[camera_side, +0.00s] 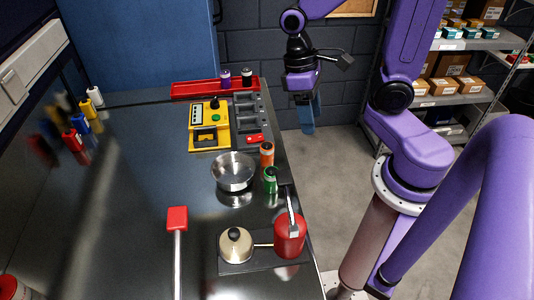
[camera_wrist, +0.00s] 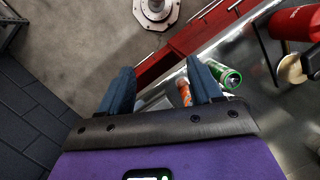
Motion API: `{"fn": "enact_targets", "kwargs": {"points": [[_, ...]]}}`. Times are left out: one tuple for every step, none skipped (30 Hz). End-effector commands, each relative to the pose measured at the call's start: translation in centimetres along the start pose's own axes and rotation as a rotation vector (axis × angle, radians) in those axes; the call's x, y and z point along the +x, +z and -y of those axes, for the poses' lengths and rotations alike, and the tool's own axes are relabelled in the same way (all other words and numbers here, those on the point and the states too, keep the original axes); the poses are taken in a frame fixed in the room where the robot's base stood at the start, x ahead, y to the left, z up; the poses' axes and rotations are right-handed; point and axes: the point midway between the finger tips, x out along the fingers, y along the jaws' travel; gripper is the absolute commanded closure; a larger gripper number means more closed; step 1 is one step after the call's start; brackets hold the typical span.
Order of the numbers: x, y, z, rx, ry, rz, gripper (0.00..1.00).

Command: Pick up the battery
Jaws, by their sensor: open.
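Several battery-like cylinders stand on the dark bench; I cannot tell which one is meant. An orange one (camera_side: 266,153) and a green one (camera_side: 270,180) stand near the bench's right edge, beside a metal bowl. In the wrist view the orange one (camera_wrist: 184,93) shows beside the right finger, partly hidden by it, and the green one (camera_wrist: 226,76) lies just beyond that finger. A purple one (camera_side: 224,79) and a black-and-white one (camera_side: 247,76) stand at the red tray. My gripper (camera_side: 307,115) is open and empty, off the bench's right side, fingers pointing down.
A metal bowl (camera_side: 233,171), a yellow device (camera_side: 209,125), a grey organiser (camera_side: 250,117) and a red tray (camera_side: 195,89) are on the bench. A cream pot (camera_side: 236,245) and red container (camera_side: 290,236) stand in front. More cylinders (camera_side: 84,118) stand at left.

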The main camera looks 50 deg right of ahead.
Motion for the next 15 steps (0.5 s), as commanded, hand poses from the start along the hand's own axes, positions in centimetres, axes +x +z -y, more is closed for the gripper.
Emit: {"fn": "enact_targets", "kwargs": {"points": [[0.0,-0.4,-0.4,0.055,-0.018,0.018,0.36],[-0.1,-0.6,-0.6,0.087,-0.03,0.028,0.36],[-0.1,-0.8,-0.8,0.128,-0.046,0.041,0.36],[-0.1,-1.0,-1.0,0.16,-0.059,0.05,0.36],[-0.1,-1.1,-1.1,0.192,-0.071,0.059,0.36],[-0.1,-1.3,-1.4,0.232,-0.088,0.073,0.36],[-0.1,-1.4,-1.6,0.264,-0.101,0.083,0.36],[-0.2,-1.6,-1.7,0.295,-0.115,0.092,0.36],[-0.2,-1.8,-1.9,0.337,-0.134,0.104,0.36],[-0.2,-1.9,-2.1,0.367,-0.148,0.114,0.36],[-0.2,-2.0,-2.2,0.397,-0.162,0.124,0.36],[-0.2,-2.1,-2.4,0.437,-0.182,0.135,0.36],[-0.3,-2.3,-2.6,0.467,-0.197,0.143,0.36],[-0.3,-2.4,-2.7,0.498,-0.213,0.152,0.36],[-0.3,-2.5,-2.9,0.537,-0.234,0.165,0.36]]}}
